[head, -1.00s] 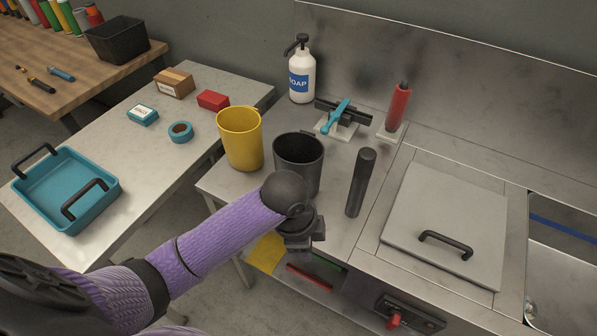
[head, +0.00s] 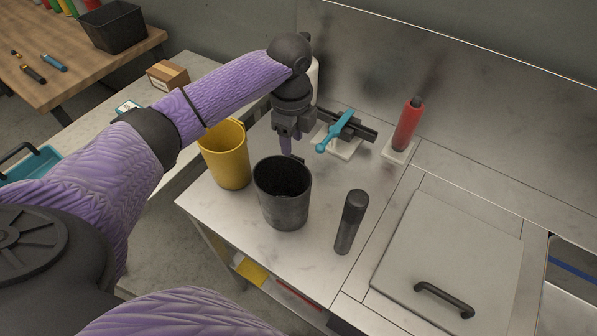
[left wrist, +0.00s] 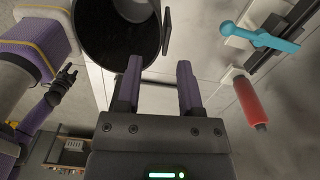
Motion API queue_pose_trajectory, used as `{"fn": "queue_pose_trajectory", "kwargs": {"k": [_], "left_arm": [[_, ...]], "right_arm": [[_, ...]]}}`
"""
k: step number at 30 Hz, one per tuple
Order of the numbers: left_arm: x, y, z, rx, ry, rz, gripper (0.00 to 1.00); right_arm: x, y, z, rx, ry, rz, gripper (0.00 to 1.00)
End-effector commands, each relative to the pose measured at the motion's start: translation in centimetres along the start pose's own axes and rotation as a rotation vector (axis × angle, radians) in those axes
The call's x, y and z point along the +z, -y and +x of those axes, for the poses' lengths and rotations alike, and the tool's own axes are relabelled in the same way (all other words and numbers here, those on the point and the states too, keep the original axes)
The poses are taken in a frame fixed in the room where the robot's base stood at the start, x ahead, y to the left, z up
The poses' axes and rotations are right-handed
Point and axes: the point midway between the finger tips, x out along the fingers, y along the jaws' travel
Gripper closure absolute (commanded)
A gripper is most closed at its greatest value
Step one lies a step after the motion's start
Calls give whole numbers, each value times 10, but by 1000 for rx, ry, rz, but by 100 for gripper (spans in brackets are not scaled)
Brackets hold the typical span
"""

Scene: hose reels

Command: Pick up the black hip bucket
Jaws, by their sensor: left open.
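The black hip bucket (head: 283,200) stands upright on the steel counter, right of a yellow bucket (head: 226,160). A small dark tab shows at its far rim. My left gripper (head: 289,148) points down just behind that rim, open and empty. In the left wrist view the bucket (left wrist: 118,35) is at the top, with its flat tab (left wrist: 167,33) just beyond and between the directions of my two open fingers (left wrist: 160,82). I cannot tell whether a finger touches the tab. What looks like my right gripper (left wrist: 62,85) shows small and dark at the left; its jaw state is unclear.
A black cylinder (head: 351,222) stands right of the bucket. A teal-handled tool (head: 335,131) and a red cylinder (head: 408,125) sit on pads behind. A handled lid (head: 450,250) lies at the right. My left arm hides part of the side table and soap bottle.

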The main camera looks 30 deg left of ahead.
Motion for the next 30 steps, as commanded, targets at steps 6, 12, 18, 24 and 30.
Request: {"fn": "queue_pose_trajectory", "kwargs": {"k": [6, 12, 18, 24, 30], "left_arm": [[1, 0, 36, 3, 1, -2, 52], [-2, -3, 71, 4, 1, -1, 52], [-3, -4, 99, 1, 1, -1, 52], [-3, -4, 99, -1, 1, -1, 52], [-3, -3, 99, -1, 1, -1, 93]], "right_arm": [[3, 1, 10, -1, 6, 0, 41], [10, 2, 19, -3, 20, 0, 41], [11, 2, 26, -3, 21, 0, 41], [10, 1, 25, -2, 19, 0, 41], [8, 0, 25, 0, 15, -1, 41]]}}
